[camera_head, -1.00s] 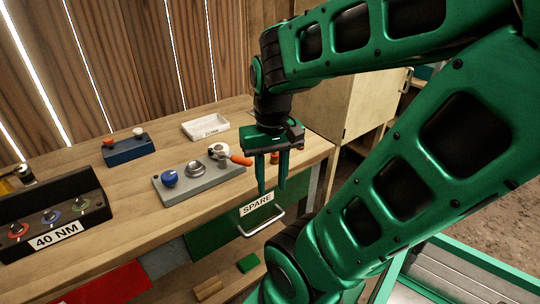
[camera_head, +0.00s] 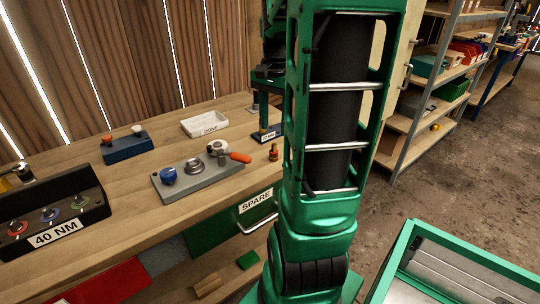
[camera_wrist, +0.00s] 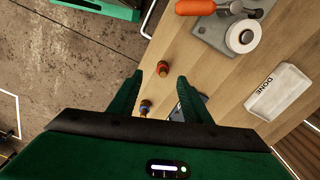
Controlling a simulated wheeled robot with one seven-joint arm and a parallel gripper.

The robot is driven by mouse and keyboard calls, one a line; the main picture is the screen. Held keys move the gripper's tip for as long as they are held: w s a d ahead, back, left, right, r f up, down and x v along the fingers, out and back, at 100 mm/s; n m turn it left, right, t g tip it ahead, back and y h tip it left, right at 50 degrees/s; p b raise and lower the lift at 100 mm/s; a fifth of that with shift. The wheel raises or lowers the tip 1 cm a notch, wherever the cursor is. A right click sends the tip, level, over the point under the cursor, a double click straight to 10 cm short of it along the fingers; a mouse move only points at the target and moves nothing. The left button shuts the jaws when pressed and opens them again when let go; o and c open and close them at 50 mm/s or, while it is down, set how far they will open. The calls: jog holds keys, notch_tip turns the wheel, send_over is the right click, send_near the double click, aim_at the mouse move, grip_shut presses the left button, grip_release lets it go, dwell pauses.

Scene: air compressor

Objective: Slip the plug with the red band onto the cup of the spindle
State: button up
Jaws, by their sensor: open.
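A small red-orange plug (camera_head: 273,152) stands upright on the bench near its right end; it also shows in the wrist view (camera_wrist: 162,68). A second small dark plug-like piece (camera_wrist: 145,106) is beside my left finger in the wrist view. My gripper (camera_wrist: 161,76) is open and empty. The red-orange plug appears between its fingertips from above, apart from them. In the head view my arm hides most of the gripper. A grey fixture plate (camera_head: 178,192) carries a blue knob, a metal ring and an orange-handled clamp. I cannot tell which part is the spindle cup.
A dark blue block (camera_head: 267,135) with a label stands behind the plug. A white tray marked DONE (camera_head: 204,124), a blue stand (camera_head: 127,148) and a black 40 NM box (camera_head: 52,222) are on the bench. Bare bench lies between plate and tray.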

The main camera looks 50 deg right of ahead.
aim_at(274, 143)
jog(key=shift+w+d+f, duration=0.1)
jog(key=shift+d+f, duration=0.1)
jog(key=shift+d, duration=0.15)
notch_tip(274, 143, down, 5)
jog(key=shift+w, duration=0.1)
jog(key=shift+w+d+f, duration=0.15)
jog(key=shift+w+f, duration=0.05)
jog(key=shift+f, duration=1.2)
jog(key=shift+w+d+f, duration=0.1)
jog(key=shift+w+f, duration=0.05)
jog(key=shift+f, duration=1.2)
grip_shut()
